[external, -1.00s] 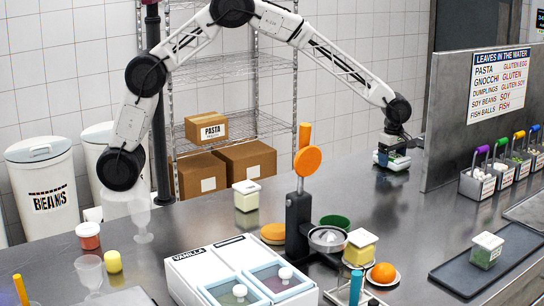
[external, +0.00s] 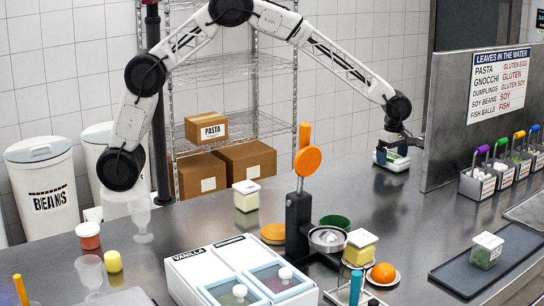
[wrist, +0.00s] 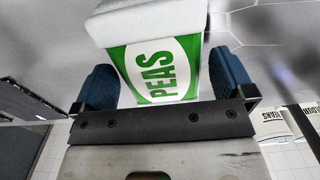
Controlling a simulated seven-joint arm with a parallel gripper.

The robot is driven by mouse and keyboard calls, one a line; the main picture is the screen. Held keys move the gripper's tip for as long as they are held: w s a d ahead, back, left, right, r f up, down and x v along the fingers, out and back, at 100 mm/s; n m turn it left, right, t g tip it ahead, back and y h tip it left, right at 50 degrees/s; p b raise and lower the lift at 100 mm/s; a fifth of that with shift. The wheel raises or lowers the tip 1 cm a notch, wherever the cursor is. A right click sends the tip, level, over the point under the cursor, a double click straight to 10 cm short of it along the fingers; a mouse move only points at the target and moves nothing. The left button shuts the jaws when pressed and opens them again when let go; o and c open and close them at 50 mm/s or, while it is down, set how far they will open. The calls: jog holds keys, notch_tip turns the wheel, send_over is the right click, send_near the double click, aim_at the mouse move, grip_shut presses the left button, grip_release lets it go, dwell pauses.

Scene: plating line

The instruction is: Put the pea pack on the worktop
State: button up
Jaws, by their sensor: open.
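The pea pack (wrist: 158,70) is a white and green block labelled PEAS. In the wrist view it stands between the two blue fingers of my gripper (wrist: 160,88), with a visible gap on the left side and a small one on the right. In the external view the pea pack (external: 396,164) appears to rest on the worktop (external: 340,185), near the left end of the grey partition. My open gripper (external: 392,156) is over and around it and hides part of it.
The grey partition (external: 445,130) stands just right of my gripper. Topping tubs (external: 478,182) line its right side. An orange-topped press (external: 298,220) stands in the middle. Bare worktop lies left of the pea pack.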

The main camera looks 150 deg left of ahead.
aim_at(391, 157)
notch_tip(391, 157, up, 11)
dwell(0.5)
dwell(0.9)
